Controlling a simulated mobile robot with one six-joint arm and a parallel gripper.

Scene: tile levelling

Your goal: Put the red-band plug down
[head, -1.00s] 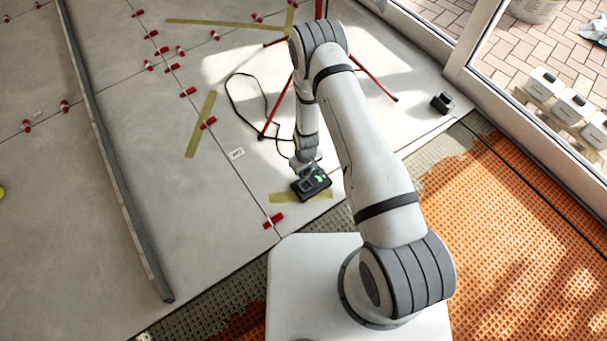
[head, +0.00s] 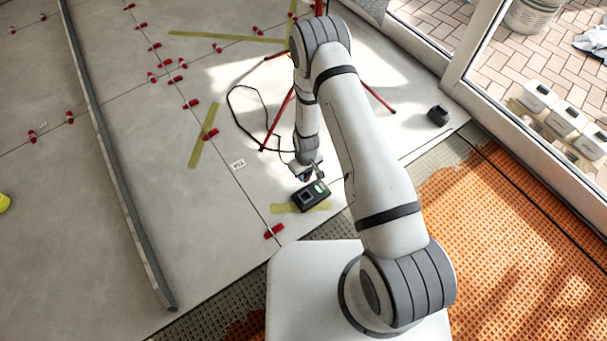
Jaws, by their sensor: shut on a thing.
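My gripper (head: 311,177) is at the lower end of my arm, just above and behind a black box with a small green display (head: 311,195). The gripper is small here and partly hidden by my wrist. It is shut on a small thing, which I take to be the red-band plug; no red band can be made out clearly. A thin black cable (head: 231,101) loops over the tiles and runs toward the gripper. The box lies on the grey tiles, partly over a yellow-green tape strip (head: 287,208).
A red tripod (head: 376,95) stands behind the arm. Red levelling clips (head: 274,231) sit along the tile joints. A long grey straightedge (head: 120,190) lies at left. A small black block (head: 438,115) is at right, near orange matting (head: 510,240) and the door frame.

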